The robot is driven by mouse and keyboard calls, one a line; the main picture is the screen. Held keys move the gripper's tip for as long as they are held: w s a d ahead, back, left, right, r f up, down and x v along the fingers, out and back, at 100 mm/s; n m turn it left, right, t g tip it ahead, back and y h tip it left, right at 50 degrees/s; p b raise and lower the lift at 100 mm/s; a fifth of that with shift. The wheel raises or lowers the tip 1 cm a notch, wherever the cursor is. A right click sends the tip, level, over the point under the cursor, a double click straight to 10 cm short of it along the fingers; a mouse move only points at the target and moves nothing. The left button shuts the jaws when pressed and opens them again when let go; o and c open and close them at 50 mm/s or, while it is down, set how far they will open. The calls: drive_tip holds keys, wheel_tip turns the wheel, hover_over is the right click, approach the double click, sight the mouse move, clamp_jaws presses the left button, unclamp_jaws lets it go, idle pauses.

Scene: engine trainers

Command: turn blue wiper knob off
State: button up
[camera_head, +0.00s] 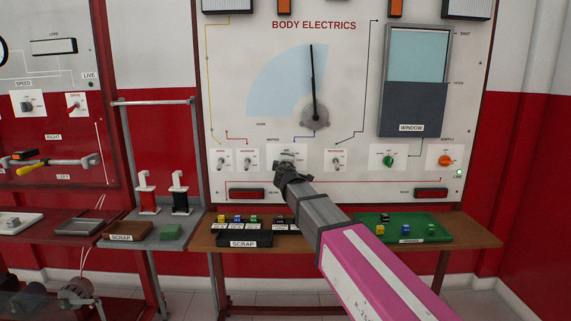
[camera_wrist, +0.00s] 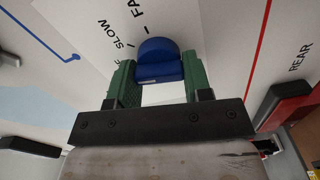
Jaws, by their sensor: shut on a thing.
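The blue wiper knob (camera_wrist: 158,50) shows in the wrist view, on the white panel beside the printed words SLOW and a partly cut-off FA. My gripper (camera_wrist: 160,66) has its green fingers on both sides of the knob and is shut on it. I cannot tell which setting the knob points to. In the head view my gripper (camera_head: 282,170) reaches the panel's lower middle and hides the knob. The black wiper arm (camera_head: 312,80) stands almost upright over a light blue fan shape.
Switches (camera_head: 337,160) flank my gripper. A green knob (camera_head: 388,161) and an orange supply knob (camera_head: 445,160) sit to the right, below the window unit (camera_head: 414,105).

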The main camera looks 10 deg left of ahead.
drive_tip(key=shift+f+n, duration=0.1)
drive_tip(key=shift+n, duration=0.9)
drive_tip(key=o, duration=0.9)
drive_tip(key=shift+s, duration=0.1)
drive_tip(key=v, duration=1)
drive_tip(key=shift+s+d, duration=0.15)
drive_tip(key=shift+s, duration=0.15)
